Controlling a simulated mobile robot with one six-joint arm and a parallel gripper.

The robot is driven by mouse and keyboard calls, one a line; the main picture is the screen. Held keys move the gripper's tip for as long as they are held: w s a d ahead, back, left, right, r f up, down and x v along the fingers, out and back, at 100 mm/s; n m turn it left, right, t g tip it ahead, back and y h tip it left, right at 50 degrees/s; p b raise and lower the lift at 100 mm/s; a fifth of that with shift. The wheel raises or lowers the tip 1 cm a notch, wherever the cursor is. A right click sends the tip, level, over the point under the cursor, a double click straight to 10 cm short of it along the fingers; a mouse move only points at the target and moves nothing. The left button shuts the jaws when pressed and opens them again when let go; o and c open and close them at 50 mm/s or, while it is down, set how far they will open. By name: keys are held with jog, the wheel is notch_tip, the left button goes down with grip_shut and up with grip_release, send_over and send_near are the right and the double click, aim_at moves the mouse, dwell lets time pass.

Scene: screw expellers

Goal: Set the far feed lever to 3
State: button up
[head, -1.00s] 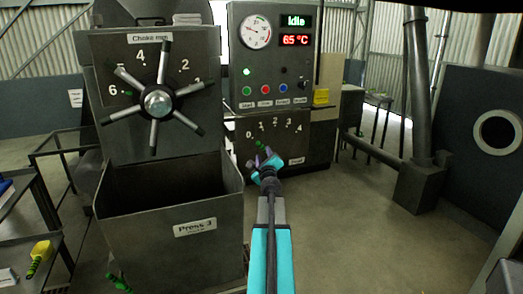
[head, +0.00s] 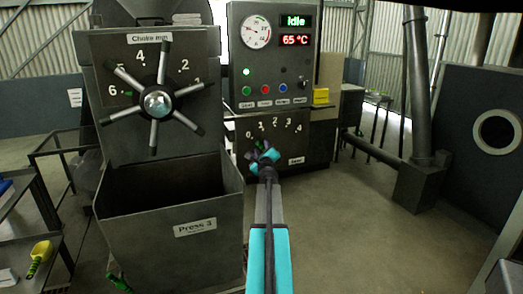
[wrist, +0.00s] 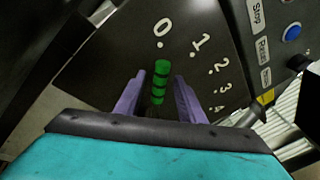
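The feed lever is a short green ribbed handle (wrist: 160,80) on a dark panel (wrist: 110,50) with a white scale from 0 to 4. In the wrist view its tip points close to the 0 mark. In the head view a bit of green (head: 257,144) shows below the 0 and 1 marks, partly hidden by my gripper (head: 262,154). In the wrist view my gripper (wrist: 159,90) has its two purple fingers on either side of the green handle, with a narrow gap visible on each side. The fingers look open around it, and its lower end is hidden.
Above the scale stands a control box (head: 235,60) with a gauge, an Idle display and coloured buttons. Left of the panel are a spoked choke wheel (head: 158,103) and the Press 3 bin (head: 150,245). Another green handle (head: 119,284) shows low at left. Floor at right is clear.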

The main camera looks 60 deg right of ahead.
grip_shut()
jog(key=shift+a, duration=0.15)
dwell(0.4)
